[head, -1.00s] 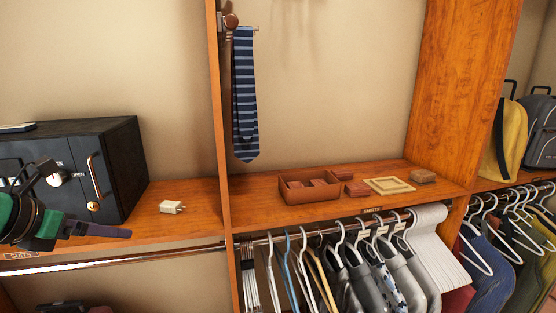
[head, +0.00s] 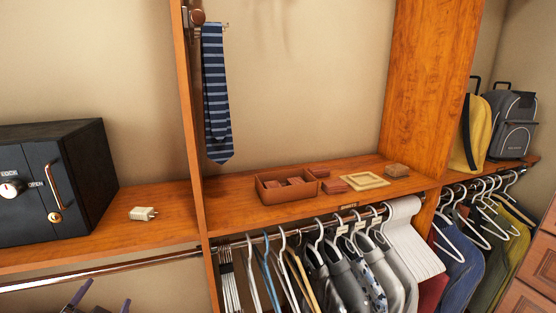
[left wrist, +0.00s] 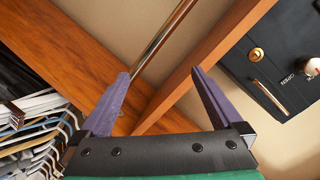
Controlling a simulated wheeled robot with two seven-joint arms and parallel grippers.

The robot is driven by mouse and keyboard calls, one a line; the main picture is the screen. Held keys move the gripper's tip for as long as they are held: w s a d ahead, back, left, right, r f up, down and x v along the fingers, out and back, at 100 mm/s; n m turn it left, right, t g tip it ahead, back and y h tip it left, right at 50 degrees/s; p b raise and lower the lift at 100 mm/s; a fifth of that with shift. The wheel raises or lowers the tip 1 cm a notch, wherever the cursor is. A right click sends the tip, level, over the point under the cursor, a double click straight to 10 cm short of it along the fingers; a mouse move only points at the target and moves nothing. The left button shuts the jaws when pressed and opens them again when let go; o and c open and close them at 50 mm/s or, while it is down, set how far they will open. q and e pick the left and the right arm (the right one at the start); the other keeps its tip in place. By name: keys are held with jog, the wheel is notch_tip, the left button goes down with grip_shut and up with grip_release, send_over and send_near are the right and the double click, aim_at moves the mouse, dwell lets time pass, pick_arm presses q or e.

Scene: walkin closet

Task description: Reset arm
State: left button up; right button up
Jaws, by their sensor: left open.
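My left gripper (head: 98,303) shows only as two purple fingertips at the bottom left of the head view, below the clothes rail. In the left wrist view its two purple fingers (left wrist: 160,100) are spread apart with nothing between them. My right gripper is not in view.
A black safe (head: 50,180) and a small whitish plug-like item (head: 142,214) stand on the left shelf (head: 100,240). The right shelf holds a brown box (head: 268,194) and a pale frame (head: 361,181). A metal rail (head: 100,271) and hanging clothes (head: 350,270) lie below the shelves.

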pick_arm(q)
jog(key=s+d+f+n+g+h, duration=0.3)
jog(key=s+d+f+g+h, duration=0.3)
jog(key=s+d+f+g, duration=0.75)
jog(key=s+f+t, duration=0.1)
jog(key=s+f, duration=0.1)
jog(key=f, duration=1.2)
jog(key=s+f+t, duration=0.1)
jog(key=s+f, duration=0.1)
jog(key=f, duration=1.2)
jog(key=s+a+f+g, duration=0.1)
jog(key=s+a+f, duration=0.2)
jog(key=s+f, duration=1)
jog(key=s, duration=0.3)
jog(key=shift+s+f, duration=0.3)
jog(key=shift+f, duration=0.1)
jog(key=shift+c, duration=0.3)
